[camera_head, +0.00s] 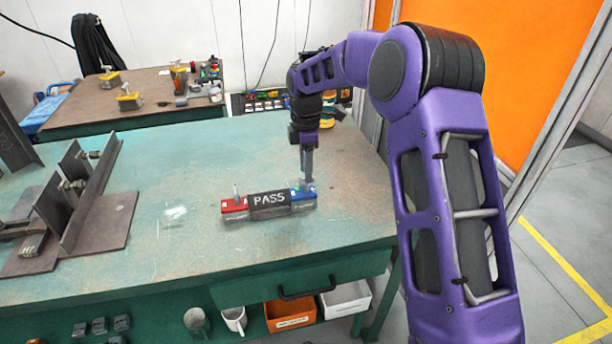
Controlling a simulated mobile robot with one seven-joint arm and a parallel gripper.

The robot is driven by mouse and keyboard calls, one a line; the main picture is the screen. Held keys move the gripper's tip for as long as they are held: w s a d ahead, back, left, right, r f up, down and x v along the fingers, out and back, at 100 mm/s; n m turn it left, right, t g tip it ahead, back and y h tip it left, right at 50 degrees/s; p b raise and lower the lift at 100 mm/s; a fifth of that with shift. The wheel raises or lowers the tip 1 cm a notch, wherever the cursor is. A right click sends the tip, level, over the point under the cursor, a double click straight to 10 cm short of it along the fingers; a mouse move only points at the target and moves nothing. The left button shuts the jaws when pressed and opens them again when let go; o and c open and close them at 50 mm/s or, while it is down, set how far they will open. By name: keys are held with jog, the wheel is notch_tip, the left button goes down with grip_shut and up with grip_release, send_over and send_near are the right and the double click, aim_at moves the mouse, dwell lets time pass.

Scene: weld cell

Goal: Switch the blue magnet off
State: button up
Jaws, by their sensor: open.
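The blue magnet (304,200) sits on the green workbench (190,262), at the right end of a row with a dark block marked PASS (269,205) and a red magnet (234,210). A small upright lever or pin (237,190) shows on the red magnet. My gripper (307,180) points down just over the blue magnet, its fingertips at or very near its top. The fingers overlap in this view, so the gap between them is hidden. Any lever on the blue magnet is hidden by the fingers, and I cannot tell whether they touch it.
Steel plates and angle pieces (85,205) stand on the left of the workbench. A second table (150,95) with yellow-topped tools is behind. A rack of small coloured items (265,100) lies behind my gripper. The bench is clear in front of the magnets.

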jog(key=shift+f, duration=1.05)
grip_shut()
